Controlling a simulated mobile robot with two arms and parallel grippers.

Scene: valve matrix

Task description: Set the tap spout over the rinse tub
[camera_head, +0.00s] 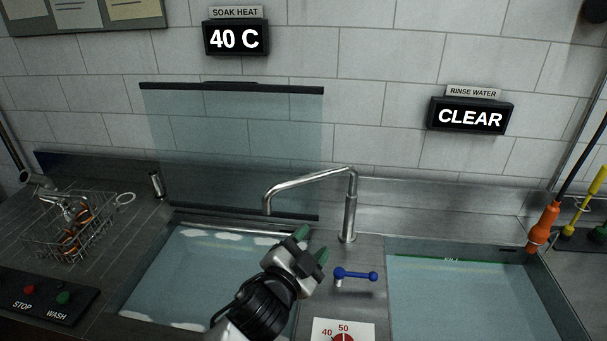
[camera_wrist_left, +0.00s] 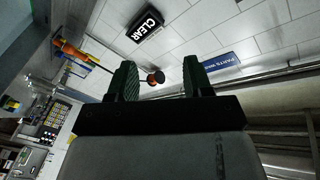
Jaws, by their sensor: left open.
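The metal tap spout (camera_head: 308,181) rises from a post between the two tubs and points left, its tip over the left soak tub (camera_head: 196,262). The rinse tub (camera_head: 470,300), under the CLEAR sign, is at the right and holds clear water. A blue lever (camera_head: 355,275) sits in front of the tap post. My left gripper (camera_head: 310,247) is open and empty, below the spout and left of the post, with its green-padded fingers apart. Its fingers (camera_wrist_left: 158,80) also show in the left wrist view with a gap between them. My right gripper is not in view.
A wire basket (camera_head: 70,228) with parts stands at the left, behind a STOP/WASH panel (camera_head: 45,298). A glass screen (camera_head: 235,145) stands behind the soak tub. An orange-handled tool (camera_head: 543,226) hangs at the right. A temperature dial card (camera_head: 343,331) lies in front of the lever.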

